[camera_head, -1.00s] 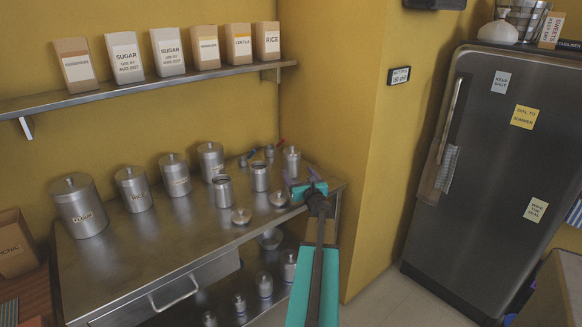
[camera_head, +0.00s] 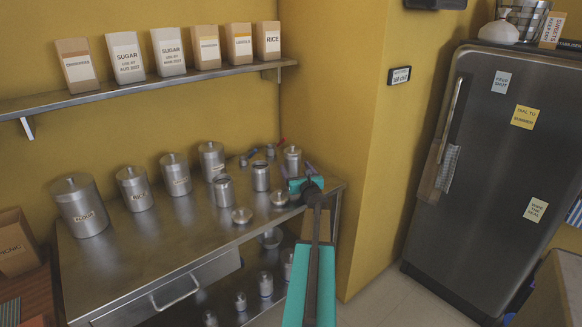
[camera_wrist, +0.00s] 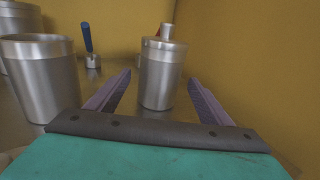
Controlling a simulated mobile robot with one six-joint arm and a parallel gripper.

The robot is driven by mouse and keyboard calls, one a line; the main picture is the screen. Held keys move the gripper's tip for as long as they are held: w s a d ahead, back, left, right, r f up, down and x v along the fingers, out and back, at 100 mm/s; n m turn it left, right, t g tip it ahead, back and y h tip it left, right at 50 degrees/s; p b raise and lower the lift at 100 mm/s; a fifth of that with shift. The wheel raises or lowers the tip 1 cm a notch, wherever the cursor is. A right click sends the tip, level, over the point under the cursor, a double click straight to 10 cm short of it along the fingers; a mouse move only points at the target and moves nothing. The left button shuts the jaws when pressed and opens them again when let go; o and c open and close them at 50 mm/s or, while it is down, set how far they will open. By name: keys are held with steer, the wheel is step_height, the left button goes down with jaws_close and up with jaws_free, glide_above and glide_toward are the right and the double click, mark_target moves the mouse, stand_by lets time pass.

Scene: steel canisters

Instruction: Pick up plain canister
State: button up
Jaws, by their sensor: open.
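A plain steel canister with a knobbed lid (camera_head: 292,158) stands upright near the back right corner of the steel table (camera_head: 130,265). No label shows on its visible side. In the wrist view the plain canister (camera_wrist: 160,82) stands ahead, between the lines of my two purple fingers. My gripper (camera_head: 299,170) is open and empty, low over the table on the near side of the canister. In the wrist view the gripper (camera_wrist: 158,90) has one finger on each side of the canister's lower body; I cannot tell whether either touches it.
Two open canisters (camera_head: 223,190) (camera_head: 261,178) stand left of the gripper, with two loose lids (camera_head: 241,215) (camera_head: 279,198) in front. Labelled canisters, including FLOUR (camera_head: 80,205), line the left. The yellow wall (camera_head: 325,120) is close on the right.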

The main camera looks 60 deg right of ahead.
steer(key=shift+p+x, duration=0.55)
steer(key=shift+x, duration=2)
steer(key=shift+r, duration=0.1)
steer(key=c, duration=1.3)
